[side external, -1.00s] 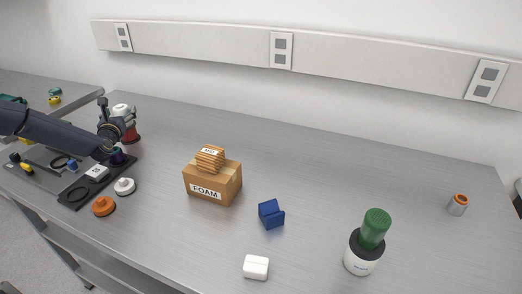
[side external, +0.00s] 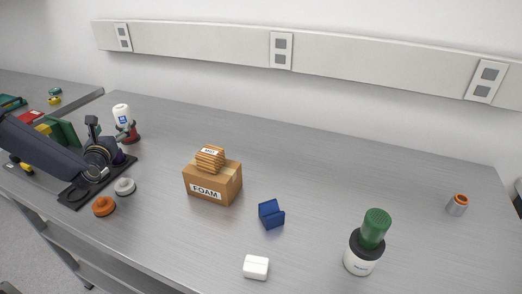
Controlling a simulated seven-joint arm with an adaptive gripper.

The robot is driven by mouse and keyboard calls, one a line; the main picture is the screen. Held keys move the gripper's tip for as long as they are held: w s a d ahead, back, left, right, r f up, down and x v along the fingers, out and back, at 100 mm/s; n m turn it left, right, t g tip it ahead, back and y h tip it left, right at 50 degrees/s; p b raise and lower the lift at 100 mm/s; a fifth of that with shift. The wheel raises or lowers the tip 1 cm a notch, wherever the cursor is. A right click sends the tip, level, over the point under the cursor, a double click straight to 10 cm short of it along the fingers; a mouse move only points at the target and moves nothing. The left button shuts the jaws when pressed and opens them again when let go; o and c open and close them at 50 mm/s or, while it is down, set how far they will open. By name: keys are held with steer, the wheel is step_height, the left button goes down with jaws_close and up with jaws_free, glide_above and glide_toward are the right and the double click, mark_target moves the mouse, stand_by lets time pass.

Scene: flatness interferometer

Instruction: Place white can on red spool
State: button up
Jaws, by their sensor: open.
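The white can (side external: 122,113), with a small blue label, stands upright at the far left of the table in the side external view. The red spool (side external: 132,138) is directly below it, and the can appears to rest on it. My gripper (side external: 125,130) is open beside the can's lower part and the spool's top, partly covering where they meet. I cannot tell whether a finger still touches the can.
A cardboard FOAM box (side external: 226,187) with a tan stack on it stands mid-table. An orange disc (side external: 104,206) and a white disc (side external: 125,186) lie near my arm. A blue block (side external: 270,214), white block (side external: 256,267) and green-topped canister (side external: 361,257) stand to the right.

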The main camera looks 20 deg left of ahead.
steer(key=s+d+r+m+g+h, duration=0.1)
steer(key=d+r+m+h, duration=0.3)
steer(key=d+m, duration=0.55)
steer(key=d+r+m+g+h, duration=0.1)
steer(key=d+r+m+h, duration=0.4)
steer(key=m, duration=0.8)
steer(key=s+d+r+m+g, duration=0.1)
steer(key=s+d+m+g, duration=0.1)
steer(key=s+m, duration=0.4)
steer(key=s+d+r+m+g, duration=0.2)
steer(key=s+m, duration=0.5)
steer(key=s, duration=0.6)
steer(key=s+d+r+m+g, duration=0.2)
steer(key=s+m, duration=0.4)
steer(key=s, duration=0.4)
steer(key=shift+d+g, duration=0.7)
steer(key=shift+d, duration=0.25)
